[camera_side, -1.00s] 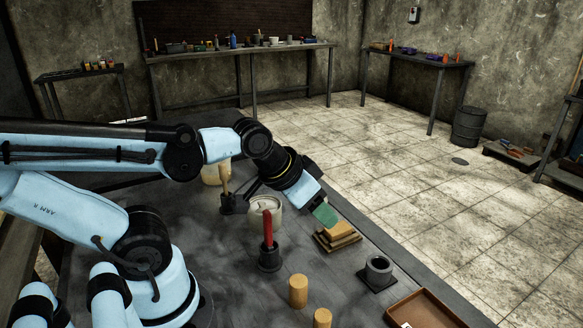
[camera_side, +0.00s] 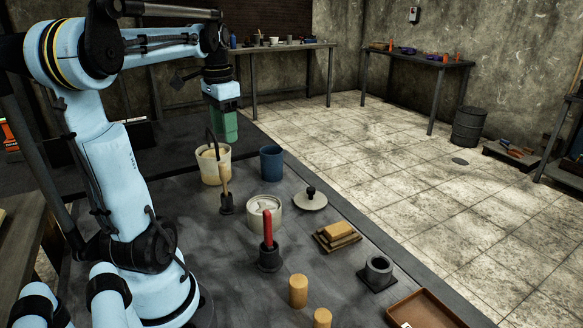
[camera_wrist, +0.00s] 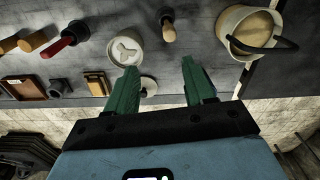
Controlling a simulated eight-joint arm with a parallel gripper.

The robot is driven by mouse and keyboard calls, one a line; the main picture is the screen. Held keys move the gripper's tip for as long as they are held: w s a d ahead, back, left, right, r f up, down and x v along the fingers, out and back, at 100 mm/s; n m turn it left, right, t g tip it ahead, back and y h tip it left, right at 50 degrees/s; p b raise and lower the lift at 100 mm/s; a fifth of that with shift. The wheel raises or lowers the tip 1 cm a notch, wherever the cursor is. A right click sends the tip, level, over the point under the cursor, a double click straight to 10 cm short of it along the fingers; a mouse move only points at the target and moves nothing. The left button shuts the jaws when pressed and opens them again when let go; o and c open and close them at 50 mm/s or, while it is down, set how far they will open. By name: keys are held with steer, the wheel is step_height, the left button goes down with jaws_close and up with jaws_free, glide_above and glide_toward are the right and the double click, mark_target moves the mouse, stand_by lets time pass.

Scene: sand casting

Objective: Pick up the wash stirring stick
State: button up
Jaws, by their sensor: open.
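My gripper (camera_side: 224,128) points down with green fingers, above and just behind the cream bucket in the side view. In the wrist view the fingers (camera_wrist: 160,70) are spread with nothing between them. The cream bucket (camera_side: 216,172) holds pale liquid; it also shows in the wrist view (camera_wrist: 233,18). A dark curved bar rises from it, and I cannot tell whether this is its handle or a stick. A wooden-handled tool (camera_side: 225,184) stands upright in a dark holder beside the bucket; it is at top centre in the wrist view (camera_wrist: 168,31). I cannot tell for sure which is the wash stirring stick.
A blue cup (camera_side: 271,163), a round cream pot (camera_side: 265,217) and a knobbed lid (camera_side: 311,200) stand nearby. Further forward are a red-handled tool (camera_side: 268,228), wooden blocks (camera_side: 337,236), wooden cylinders (camera_side: 298,290) and a brown tray (camera_side: 428,309). The table's right edge is near the lid.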

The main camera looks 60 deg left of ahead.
steer(key=s+a, duration=0.1)
glide_above(224, 181)
step_height(224, 181, down, 6)
steer(key=shift+w+a+f, duration=0.1)
steer(key=shift+a+f, duration=0.05)
steer(key=shift+f, duration=0.1)
steer(key=shift+a+f, duration=0.15)
steer(key=shift+f, duration=1.2)
steer(key=shift+a+f, duration=0.15)
steer(key=shift+f, duration=1.15)
jaws_close()
